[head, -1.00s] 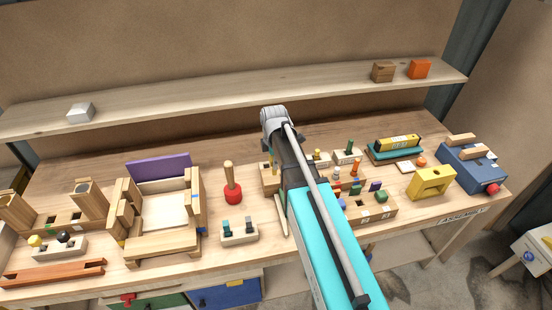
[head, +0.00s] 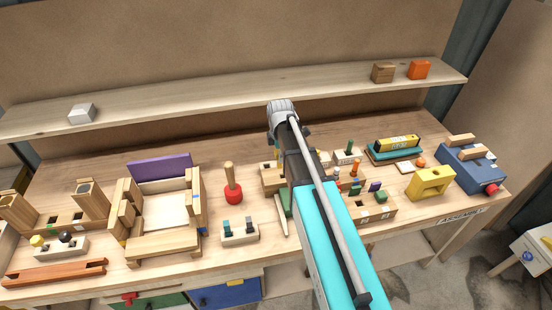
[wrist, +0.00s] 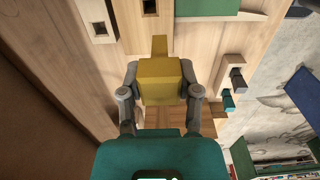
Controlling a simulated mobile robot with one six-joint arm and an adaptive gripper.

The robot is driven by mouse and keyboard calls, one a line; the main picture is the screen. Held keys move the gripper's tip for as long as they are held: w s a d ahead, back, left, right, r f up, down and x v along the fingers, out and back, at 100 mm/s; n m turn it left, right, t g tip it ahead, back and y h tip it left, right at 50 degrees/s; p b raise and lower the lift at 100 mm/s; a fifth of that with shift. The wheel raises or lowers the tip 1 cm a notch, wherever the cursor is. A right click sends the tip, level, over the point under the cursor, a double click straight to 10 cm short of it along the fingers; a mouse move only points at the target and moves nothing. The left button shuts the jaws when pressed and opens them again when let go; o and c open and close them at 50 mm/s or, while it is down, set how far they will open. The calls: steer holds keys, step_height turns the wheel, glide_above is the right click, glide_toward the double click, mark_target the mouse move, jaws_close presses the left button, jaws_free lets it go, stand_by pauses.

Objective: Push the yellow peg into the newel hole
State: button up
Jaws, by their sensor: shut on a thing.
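My gripper (wrist: 162,85) is shut on the yellow peg (wrist: 160,72) in the wrist view, with one finger at each side of its thick block. A narrower yellow end sticks out from the block, away from the gripper. Beyond it are two pale wooden pieces with dark square holes, one at upper left (wrist: 99,15) and one at the top (wrist: 150,12). The peg's narrow end is apart from both holes in the picture. I cannot tell which hole is the newel's. In the head view my arm hides the gripper and most of the wooden block (head: 268,177) behind it.
A yellow notched block (head: 431,184) and a blue box (head: 473,170) are at the right. Bare bench lies at the back left.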

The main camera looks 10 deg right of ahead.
steer(key=shift+w+d+r, duration=0.3)
steer(key=shift+w+d, duration=0.45)
steer(key=shift+d, duration=0.15)
steer(key=shift+f, duration=0.2)
steer(key=shift+f+b, duration=2.7)
steer(key=shift+f+b, duration=2.3)
steer(key=o, duration=1)
steer(key=shift+r, duration=0.3)
